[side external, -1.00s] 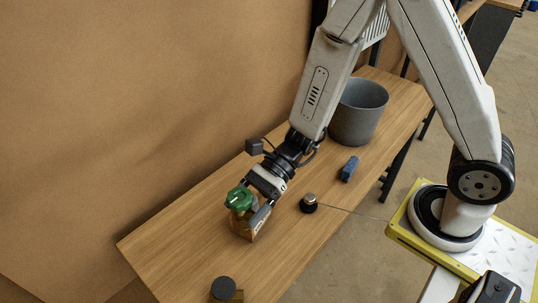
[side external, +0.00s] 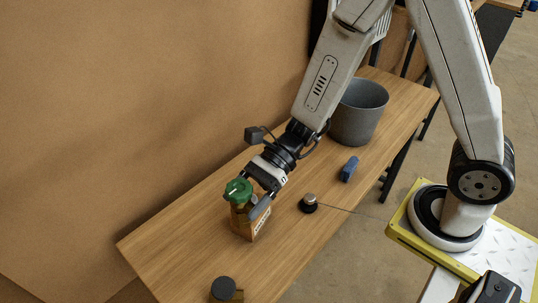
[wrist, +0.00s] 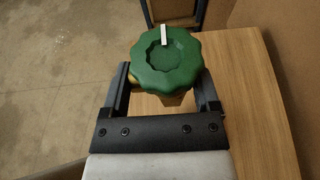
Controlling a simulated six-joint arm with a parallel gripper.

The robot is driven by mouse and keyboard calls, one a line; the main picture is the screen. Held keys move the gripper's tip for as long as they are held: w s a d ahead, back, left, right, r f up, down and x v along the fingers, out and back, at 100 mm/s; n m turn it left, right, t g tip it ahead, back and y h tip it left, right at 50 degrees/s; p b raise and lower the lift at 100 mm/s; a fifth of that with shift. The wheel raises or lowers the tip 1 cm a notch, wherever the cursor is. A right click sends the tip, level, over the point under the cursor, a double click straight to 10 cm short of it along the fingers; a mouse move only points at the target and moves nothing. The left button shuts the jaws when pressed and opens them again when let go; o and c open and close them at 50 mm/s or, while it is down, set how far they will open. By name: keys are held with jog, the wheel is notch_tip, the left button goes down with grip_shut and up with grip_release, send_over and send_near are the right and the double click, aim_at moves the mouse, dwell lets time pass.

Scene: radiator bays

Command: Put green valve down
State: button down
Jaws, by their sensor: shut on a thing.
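The green valve (side external: 238,190) has a scalloped green handwheel with a white mark and a brass-coloured body below it. My gripper (side external: 244,204) is shut on the valve, with one finger on each side below the handwheel. In the wrist view the green handwheel (wrist: 168,62) hides most of the body and the fingertips. The valve is upright, above or at a brown box-like block (side external: 251,226) with a label on its side. I cannot tell whether the valve's lower end touches the block.
A valve with a dark round top (side external: 223,288) stands at the front end of the wooden bench (side external: 185,250). A brown wall borders the left side.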

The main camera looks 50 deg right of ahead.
jog(key=shift+r, duration=0.95)
jog(key=w+d+m+t+h, duration=0.1)
jog(key=w+d+m+t, duration=0.2)
jog(key=d, duration=0.7)
jog(key=w+d+m+t+h, duration=0.2)
jog(key=d+m+t, duration=0.1)
jog(key=d, duration=0.8)
jog(key=w+d+m+t+h, duration=0.1)
jog(key=w+d+m+t, duration=0.2)
jog(key=d, duration=0.7)
notch_tip(320, 180, down, 9)
jog(key=shift+s, duration=0.2)
jog(key=shift+f, duration=0.1)
jog(key=shift+f, duration=2.1)
jog(key=shift+f, duration=0.15)
jog(key=shift+f, duration=1.65)
jog(key=shift+f, duration=0.1)
